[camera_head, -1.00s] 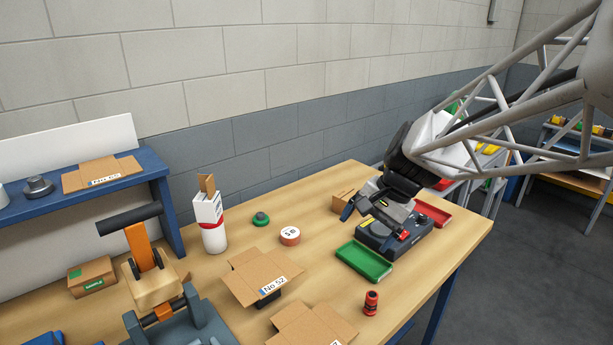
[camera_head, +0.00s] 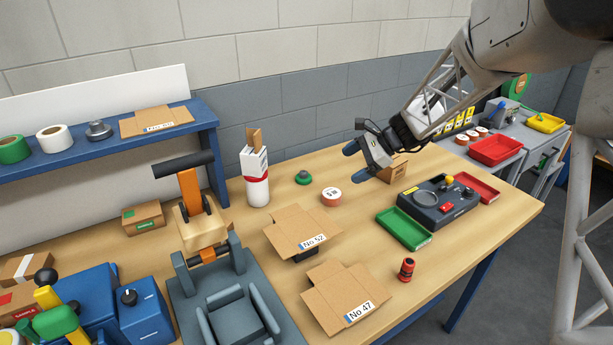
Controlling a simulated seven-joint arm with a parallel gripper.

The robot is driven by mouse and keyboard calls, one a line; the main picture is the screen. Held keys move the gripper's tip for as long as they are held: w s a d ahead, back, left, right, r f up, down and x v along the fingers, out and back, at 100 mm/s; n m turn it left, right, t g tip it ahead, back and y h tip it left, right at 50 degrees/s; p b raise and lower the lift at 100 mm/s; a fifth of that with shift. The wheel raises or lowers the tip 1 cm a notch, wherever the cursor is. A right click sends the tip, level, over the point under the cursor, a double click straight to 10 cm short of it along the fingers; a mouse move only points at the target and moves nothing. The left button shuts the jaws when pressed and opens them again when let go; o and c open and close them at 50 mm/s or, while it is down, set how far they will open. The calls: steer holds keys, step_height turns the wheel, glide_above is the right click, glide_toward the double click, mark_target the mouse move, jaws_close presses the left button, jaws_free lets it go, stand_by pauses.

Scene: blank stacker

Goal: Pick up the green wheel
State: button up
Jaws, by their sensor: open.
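A small round green piece with a darker top (camera_head: 303,178) lies on the wooden table near the wall; it best matches the green wheel. A green ring-shaped roll (camera_head: 14,150) also stands on the blue shelf at the far left. My gripper (camera_head: 354,162) is open with blue fingertips. It hangs above the table, to the right of the green piece and apart from it, with nothing between its fingers.
A white-and-orange labelled disc (camera_head: 331,196) lies between the green piece and the gripper's side of the table. Flattened cartons (camera_head: 297,231), a green tray (camera_head: 404,229) and a dark control box (camera_head: 438,205) lie nearer.

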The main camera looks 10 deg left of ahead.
mark_target(306, 172)
steer(key=w+a+f+m+y, duration=0.1)
steer(key=w+a+f, duration=0.2)
steer(key=w+f, duration=0.1)
steer(key=w+a+f+m+y, duration=0.1)
steer(key=w+a+f+m, duration=0.1)
steer(key=w+a+f, duration=0.1)
steer(key=w+a+f+m+y, duration=0.1)
steer(key=w+a+f+m, duration=0.1)
steer(key=w+f, duration=0.3)
steer(key=shift+w+a+f+y, duration=0.2)
steer(key=shift+w+a+y, duration=0.1)
steer(key=shift+w+a, duration=0.6)
steer(key=shift+x, duration=1.25)
steer(key=shift+x, duration=2.6)
steer(key=shift+w, duration=0.15)
steer(key=c, duration=1.1)
